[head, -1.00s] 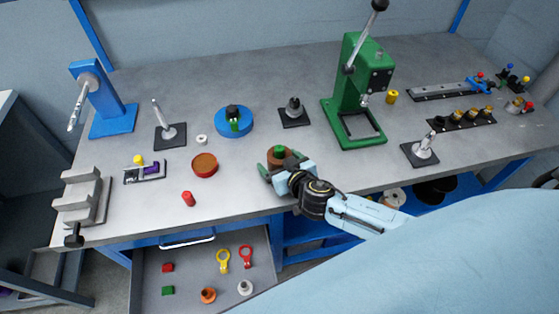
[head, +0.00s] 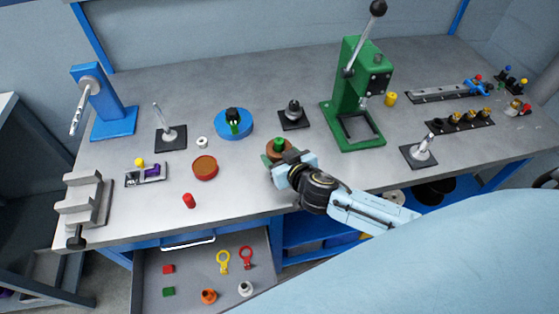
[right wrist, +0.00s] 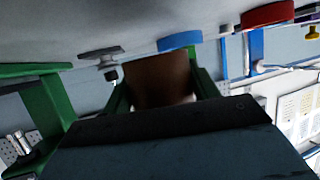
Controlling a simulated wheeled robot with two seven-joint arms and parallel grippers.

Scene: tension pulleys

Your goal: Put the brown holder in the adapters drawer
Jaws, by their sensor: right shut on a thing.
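An open drawer (head: 200,262) is below the bench front, to the lower left of my right gripper. It holds small red and green blocks, yellow and red ring pieces, and orange and white pieces. My left gripper is not in view.
A red-brown round dish (head: 205,167) and a red cylinder (head: 189,200) lie left of the gripper. A green press (head: 357,100) stands behind it to the right. A blue round base (head: 234,122) and a black-based stand (head: 293,114) are behind.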

